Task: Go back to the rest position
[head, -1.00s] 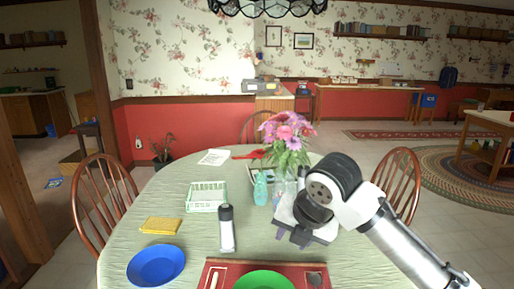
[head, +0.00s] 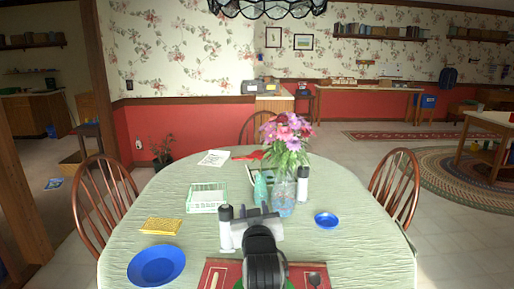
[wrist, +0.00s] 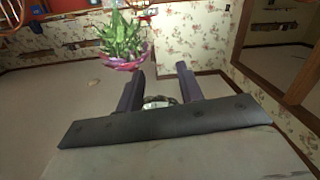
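My gripper (head: 254,212) is over the middle of the table in the head view, just above my dark wrist, and points away from me. In the wrist view its two fingers (wrist: 161,86) stand apart with a wide gap, so it is open. Nothing is held between them; a small pale thing shows in the gap, too unclear to name. The wrist picture is upside down, with the flowers (wrist: 122,40) hanging at the upper left.
The table (head: 350,250) holds a black-topped bottle (head: 226,230) close left of my gripper, a blue plate (head: 156,266), yellow cloth (head: 161,226), pale green basket (head: 207,198), flower vase (head: 283,197), white bottle (head: 302,186) and small blue bowl (head: 326,220). My arm partly covers the red tray (head: 218,276).

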